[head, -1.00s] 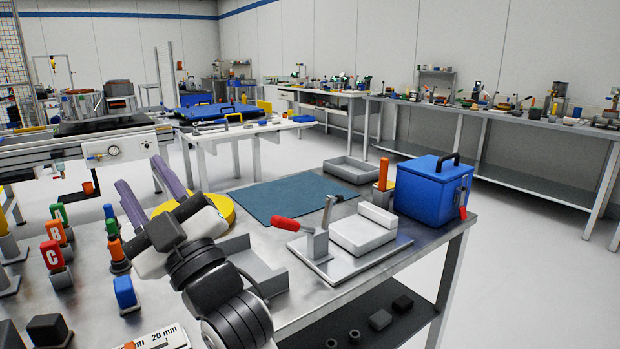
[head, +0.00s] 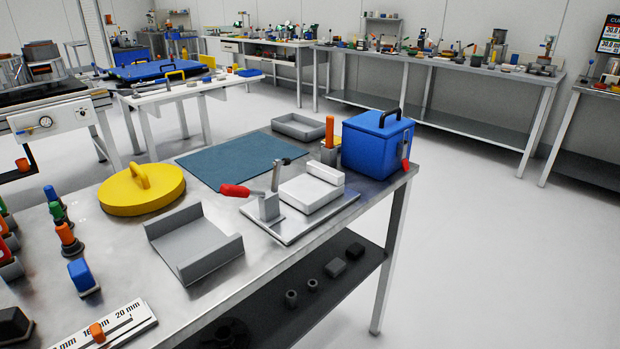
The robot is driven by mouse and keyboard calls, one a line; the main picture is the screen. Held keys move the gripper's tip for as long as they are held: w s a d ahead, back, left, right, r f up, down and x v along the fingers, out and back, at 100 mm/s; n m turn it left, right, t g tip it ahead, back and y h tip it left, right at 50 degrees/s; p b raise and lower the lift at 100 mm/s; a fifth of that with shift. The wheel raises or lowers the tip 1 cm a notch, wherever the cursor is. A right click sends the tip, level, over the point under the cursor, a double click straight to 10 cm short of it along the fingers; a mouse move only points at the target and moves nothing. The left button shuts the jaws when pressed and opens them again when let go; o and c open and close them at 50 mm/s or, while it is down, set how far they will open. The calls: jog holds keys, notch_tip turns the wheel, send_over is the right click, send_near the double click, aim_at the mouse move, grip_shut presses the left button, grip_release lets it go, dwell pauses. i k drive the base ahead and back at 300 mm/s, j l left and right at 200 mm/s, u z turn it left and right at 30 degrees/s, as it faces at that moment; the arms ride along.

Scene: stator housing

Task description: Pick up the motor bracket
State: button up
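No part is marked as the motor bracket, and I cannot tell for certain which one it is. A grey U-shaped channel piece (head: 194,246) lies on the metal bench, open side up and empty. To its right, a pale stepped block (head: 311,194) rests on a flat fixture plate (head: 287,234). A toggle clamp with a red handle (head: 235,190) stands at the plate's left side. My gripper is out of view, so its state and anything in it are hidden.
A yellow disc with a handle (head: 143,191), a teal mat (head: 226,162), a grey tray (head: 299,127) and a blue box (head: 377,146) share the bench (head: 178,302). Coloured-handled tools crowd its left side. Open floor (head: 480,240) lies to the right.

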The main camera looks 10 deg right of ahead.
aim_at(320, 184)
jog(key=i+l+u, duration=0.15)
jog(key=l, duration=0.6)
jog(key=i+l+u, duration=0.2)
jog(key=l, duration=0.5)
jog(key=i+l+u, duration=0.15)
jog(key=l, duration=0.65)
jog(key=l+u, duration=0.15)
jog(key=l, duration=0.6)
jog(key=i, duration=0.5)
